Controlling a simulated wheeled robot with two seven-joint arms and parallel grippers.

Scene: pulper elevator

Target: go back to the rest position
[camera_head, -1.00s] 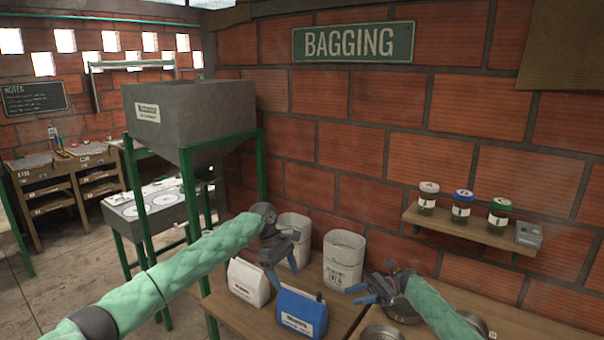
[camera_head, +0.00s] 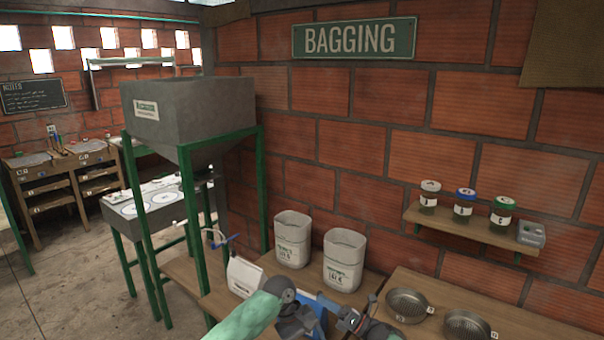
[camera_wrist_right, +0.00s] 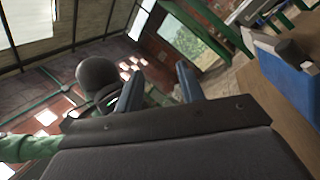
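My right gripper (camera_head: 354,322) is low in the head view, close to my left wrist and partly cut off by the bottom edge. In the right wrist view its two blue-grey fingers (camera_wrist_right: 157,84) stand apart with nothing between them. My left arm comes in from the bottom, and my left gripper (camera_head: 298,318) is at the bottom edge. The left fingers are not clearly visible.
A white bag (camera_head: 244,275) and two open pale sacks (camera_head: 292,240) (camera_head: 344,262) stand on the wooden table. Two round metal sieves (camera_head: 408,304) (camera_head: 466,326) lie at right. A grey hopper (camera_head: 190,110) on a green frame stands left. A shelf (camera_head: 470,234) holds jars.

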